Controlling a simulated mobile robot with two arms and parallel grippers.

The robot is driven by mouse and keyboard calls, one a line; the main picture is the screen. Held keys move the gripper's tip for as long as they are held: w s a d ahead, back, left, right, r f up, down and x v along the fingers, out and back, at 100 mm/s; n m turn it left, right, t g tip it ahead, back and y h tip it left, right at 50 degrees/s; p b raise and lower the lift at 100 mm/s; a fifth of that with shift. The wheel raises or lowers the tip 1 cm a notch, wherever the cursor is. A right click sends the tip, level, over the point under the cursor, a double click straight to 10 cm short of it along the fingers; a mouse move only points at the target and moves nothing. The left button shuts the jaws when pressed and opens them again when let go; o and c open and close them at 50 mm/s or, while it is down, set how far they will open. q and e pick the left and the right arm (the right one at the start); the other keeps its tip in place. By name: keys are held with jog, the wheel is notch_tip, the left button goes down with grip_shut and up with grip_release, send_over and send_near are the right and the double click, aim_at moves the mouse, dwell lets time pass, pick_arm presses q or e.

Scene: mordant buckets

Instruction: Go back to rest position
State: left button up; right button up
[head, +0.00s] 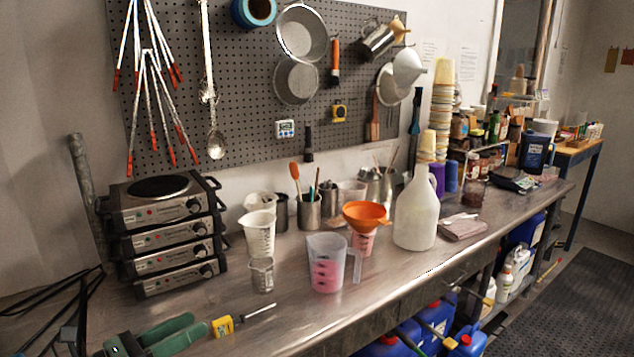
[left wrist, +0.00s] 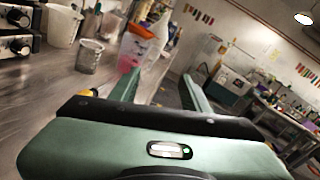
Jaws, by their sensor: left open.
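My left gripper (head: 199,325) is low at the left front of the steel bench (head: 205,290) in the head view, its green fingers pointing right. In the left wrist view the two green fingers (left wrist: 158,90) are spread apart with nothing held between them. A yellow probe thermometer (head: 222,326) with a thin metal stem lies on the bench just beyond the fingertips, seemingly apart from them. A bit of yellow, probably the same thermometer, shows at the left edge of the gripper in the left wrist view (left wrist: 88,93). My right gripper is in neither view.
Stacked hot plates (head: 165,240) stand behind my left gripper. A small metal beaker (head: 262,275), a measuring jug (head: 326,265) with pink liquid, an orange funnel (head: 366,214) and a white jug (head: 415,210) stand to the right. The bench's front edge is clear.

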pick_arm(q)
jog(key=s+a+f+n+t+y, duration=0.15)
jog(key=f+n+y, duration=0.3)
jog(key=n, duration=0.55)
jog(key=s+a+f+n+y, duration=0.25)
jog(key=f+n+y, duration=0.2)
jog(key=n, duration=0.45)
jog(key=s+a+f+n+y, duration=0.1)
jog(key=s+f+n+y, duration=0.3)
jog(key=n, duration=0.6)
jog(key=s+d+f+n+g, duration=0.4)
jog(key=s+f+n+g, duration=0.1)
jog(key=s, duration=0.5)
jog(key=s+d+f+n+g, duration=0.4)
jog(key=s+f+n+g, duration=0.15)
jog(key=s, duration=0.35)
notch_tip(320, 180, down, 30)
jog(key=s+g+b, duration=0.2)
jog(key=b, duration=0.2)
jog(key=s+a+f+b, duration=0.2)
jog(key=s+f+b, duration=0.1)
jog(key=s+f, duration=1.4)
notch_tip(320, 180, down, 4)
jog(key=shift+s+a+r+g+b, duration=0.25)
jog(key=shift+s+a+g+b, duration=0.05)
jog(key=shift+s+a+g, duration=0.1)
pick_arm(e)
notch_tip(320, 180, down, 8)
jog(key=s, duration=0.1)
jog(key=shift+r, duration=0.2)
